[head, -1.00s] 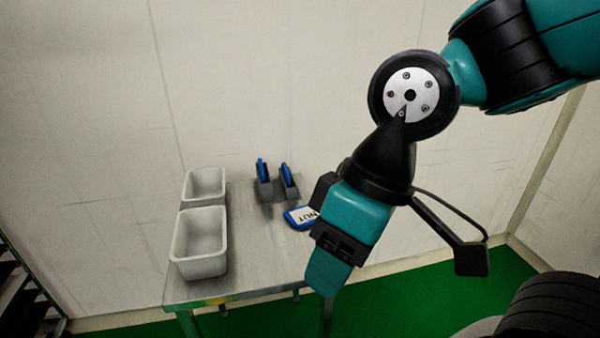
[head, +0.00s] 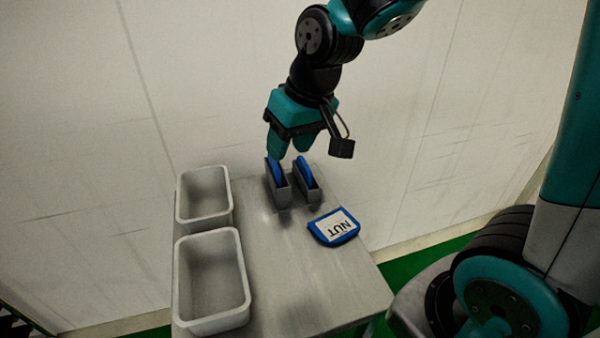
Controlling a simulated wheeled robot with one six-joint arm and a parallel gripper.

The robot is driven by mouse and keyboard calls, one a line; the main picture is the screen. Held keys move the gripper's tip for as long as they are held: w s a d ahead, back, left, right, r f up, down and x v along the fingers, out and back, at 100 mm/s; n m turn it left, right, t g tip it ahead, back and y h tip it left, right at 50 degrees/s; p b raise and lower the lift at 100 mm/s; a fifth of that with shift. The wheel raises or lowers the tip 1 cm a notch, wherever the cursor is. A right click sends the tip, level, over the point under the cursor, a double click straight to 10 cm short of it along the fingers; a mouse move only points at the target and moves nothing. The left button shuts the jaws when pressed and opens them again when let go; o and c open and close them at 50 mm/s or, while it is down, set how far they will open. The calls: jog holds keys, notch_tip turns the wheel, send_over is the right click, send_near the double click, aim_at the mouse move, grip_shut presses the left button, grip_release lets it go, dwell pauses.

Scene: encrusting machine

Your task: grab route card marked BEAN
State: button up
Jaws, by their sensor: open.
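Two empty light-grey bins, one at the back (head: 232,200) and one at the front (head: 246,290), stand on the left side of the metal table (head: 300,285). The table's front middle is clear.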

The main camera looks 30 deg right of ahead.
jog(key=w+d+f+m+t+h, duration=0.2)
jog(key=w+d+f+m+h, duration=0.3)
jog(key=w+d, duration=0.65)
jog(key=y+p, duration=0.1)
jog(key=y, duration=0.1)
send_near(306, 164)
jog(key=shift+n, duration=0.4)
jog(key=x, duration=0.4)
jog(key=shift+w+f, duration=0.2)
jog(key=shift+f, duration=0.1)
jog(key=shift+p+x, duration=1.1)
jog(key=shift+x, duration=1.95)
grip_shut()
